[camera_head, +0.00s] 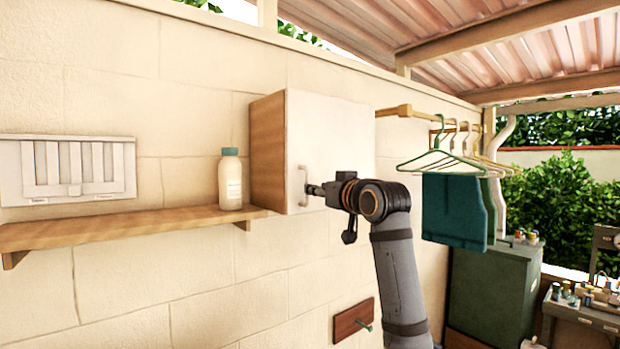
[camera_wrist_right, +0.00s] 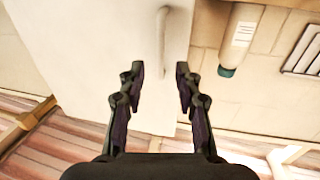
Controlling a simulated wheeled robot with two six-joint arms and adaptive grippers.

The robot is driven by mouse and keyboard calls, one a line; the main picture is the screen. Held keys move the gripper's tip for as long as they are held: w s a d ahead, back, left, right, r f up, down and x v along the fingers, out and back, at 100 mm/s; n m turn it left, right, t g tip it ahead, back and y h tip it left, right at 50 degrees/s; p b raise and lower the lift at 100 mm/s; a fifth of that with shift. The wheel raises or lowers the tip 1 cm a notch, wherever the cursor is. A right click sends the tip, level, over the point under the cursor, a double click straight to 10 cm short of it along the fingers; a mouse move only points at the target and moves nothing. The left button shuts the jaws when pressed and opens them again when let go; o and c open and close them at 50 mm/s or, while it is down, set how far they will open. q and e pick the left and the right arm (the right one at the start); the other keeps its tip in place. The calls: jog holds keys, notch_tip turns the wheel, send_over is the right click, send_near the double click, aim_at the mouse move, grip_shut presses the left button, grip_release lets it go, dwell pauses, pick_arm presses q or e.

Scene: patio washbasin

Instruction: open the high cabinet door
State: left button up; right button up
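The high cabinet (camera_head: 268,155) hangs on the wall with a wooden side and a white front door (camera_head: 335,125), which looks closed. A pale vertical bar handle (camera_head: 302,186) sits near the door's lower left edge. My right gripper (camera_head: 314,189) is at the handle in the head view. In the right wrist view, which is upside down, my right gripper (camera_wrist_right: 160,70) is open. Its fingers stand on either side of the handle (camera_wrist_right: 163,40), with gaps on both sides, so it is not clamped. My left gripper is not in view.
A wooden shelf (camera_head: 130,228) left of the cabinet holds a white bottle (camera_head: 230,182) with a green cap, close to the cabinet side. To the right, a wooden rail (camera_head: 425,113) carries hangers and teal towels (camera_head: 455,210). Wall space below the cabinet is mostly clear.

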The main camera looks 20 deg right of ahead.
jog(key=w+p, duration=0.1)
jog(key=w, duration=0.2)
jog(key=w+p, duration=0.1)
jog(key=w, duration=0.1)
jog(key=shift+w+a+p, duration=0.25)
jog(key=shift+a+p, duration=0.05)
jog(key=shift+a, duration=0.1)
jog(key=shift+c, duration=0.4)
grip_shut()
